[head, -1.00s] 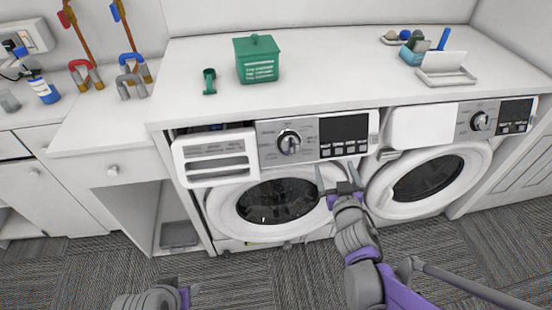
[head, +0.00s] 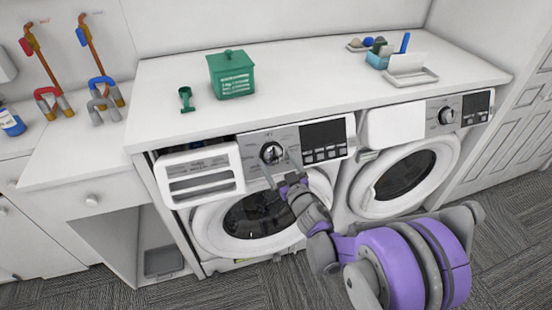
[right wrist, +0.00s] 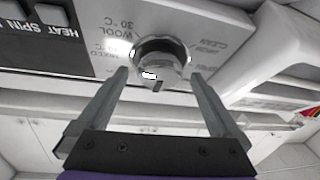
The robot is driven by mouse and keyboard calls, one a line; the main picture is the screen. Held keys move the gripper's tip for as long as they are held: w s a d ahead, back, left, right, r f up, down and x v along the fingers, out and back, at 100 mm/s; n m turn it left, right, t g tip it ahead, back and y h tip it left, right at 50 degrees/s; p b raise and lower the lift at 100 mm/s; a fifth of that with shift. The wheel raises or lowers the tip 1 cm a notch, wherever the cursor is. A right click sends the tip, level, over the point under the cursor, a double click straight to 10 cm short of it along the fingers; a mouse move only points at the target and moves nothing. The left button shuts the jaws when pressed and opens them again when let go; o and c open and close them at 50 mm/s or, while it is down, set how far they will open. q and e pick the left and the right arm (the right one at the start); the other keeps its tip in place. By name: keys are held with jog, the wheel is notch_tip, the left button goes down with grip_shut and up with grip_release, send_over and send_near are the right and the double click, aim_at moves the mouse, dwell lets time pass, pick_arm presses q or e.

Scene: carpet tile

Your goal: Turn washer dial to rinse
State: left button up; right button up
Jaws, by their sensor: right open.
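The left washer's dial (head: 272,152) is a round silver knob on a grey control panel, between the pulled-out white detergent drawer and the dark display. My right gripper (head: 280,166) is at the dial, its fingers pointing up at it. In the right wrist view the dial (right wrist: 160,62) sits between and just beyond the tips of the open right gripper (right wrist: 158,82), with nothing held. Printed labels such as "WOOL" and "30 °C" show around it. Whether a finger touches the dial I cannot tell. My left gripper is not in view.
The open detergent drawer (head: 202,176) juts out left of the dial. A second washer (head: 405,175) with its own dial (head: 446,115) stands to the right. A green box (head: 232,76) and a green scoop (head: 186,99) are on the white countertop (head: 290,80).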

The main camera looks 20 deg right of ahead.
jog(key=shift+w+a, duration=0.1)
jog(key=shift+w, duration=0.65)
jog(key=c, duration=1.3)
